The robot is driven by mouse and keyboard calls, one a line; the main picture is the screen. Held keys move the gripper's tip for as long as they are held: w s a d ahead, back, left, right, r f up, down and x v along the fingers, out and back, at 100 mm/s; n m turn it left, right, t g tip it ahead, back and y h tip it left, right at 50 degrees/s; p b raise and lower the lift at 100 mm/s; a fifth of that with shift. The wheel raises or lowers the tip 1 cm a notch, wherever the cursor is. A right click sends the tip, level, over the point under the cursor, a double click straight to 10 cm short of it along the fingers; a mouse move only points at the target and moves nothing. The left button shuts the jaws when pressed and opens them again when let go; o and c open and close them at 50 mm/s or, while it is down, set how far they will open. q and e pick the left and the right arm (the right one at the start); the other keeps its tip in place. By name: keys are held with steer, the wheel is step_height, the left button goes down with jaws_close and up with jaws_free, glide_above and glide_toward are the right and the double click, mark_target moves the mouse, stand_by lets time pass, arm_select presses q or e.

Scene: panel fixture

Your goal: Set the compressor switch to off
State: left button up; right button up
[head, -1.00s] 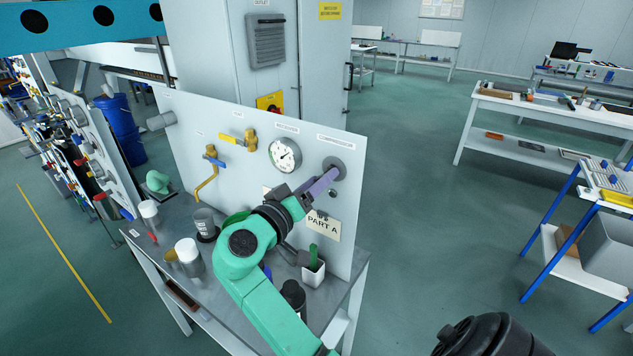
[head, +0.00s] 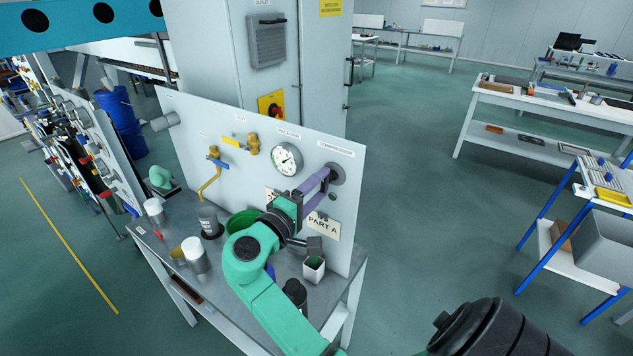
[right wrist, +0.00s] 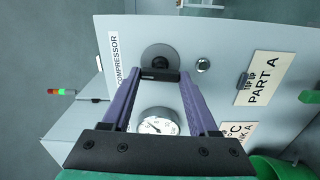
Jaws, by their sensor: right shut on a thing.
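The compressor switch (head: 339,169) is a round grey plate with a dark knob at the panel's upper right, under the COMPRESSOR label (head: 336,148). My right gripper (head: 326,181) reaches it from the front, its purple fingers one above the other. In the right wrist view the fingertips (right wrist: 159,76) are shut on the dark knob, in front of the round plate (right wrist: 159,53). The fingers hide part of the knob, and I cannot read its setting. My left gripper is not in view.
A gauge (head: 286,159) and a yellow-handled valve (head: 240,144) are left of the switch on the panel (head: 190,128). A PART A sign (head: 322,226) hangs below. Cups and bottles stand on the bench under my right arm. Open floor lies right of the panel.

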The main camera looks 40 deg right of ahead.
steer(key=shift+d+r+n, duration=0.1)
steer(key=shift+r+n, duration=0.15)
steer(key=shift+n, duration=0.15)
steer(key=o, duration=1.1)
steer(key=shift+o, duration=1.4)
steer(key=shift+d, duration=0.15)
steer(key=shift+d+f, duration=0.2)
steer(key=shift+d, duration=0.05)
steer(key=shift+a, duration=0.15)
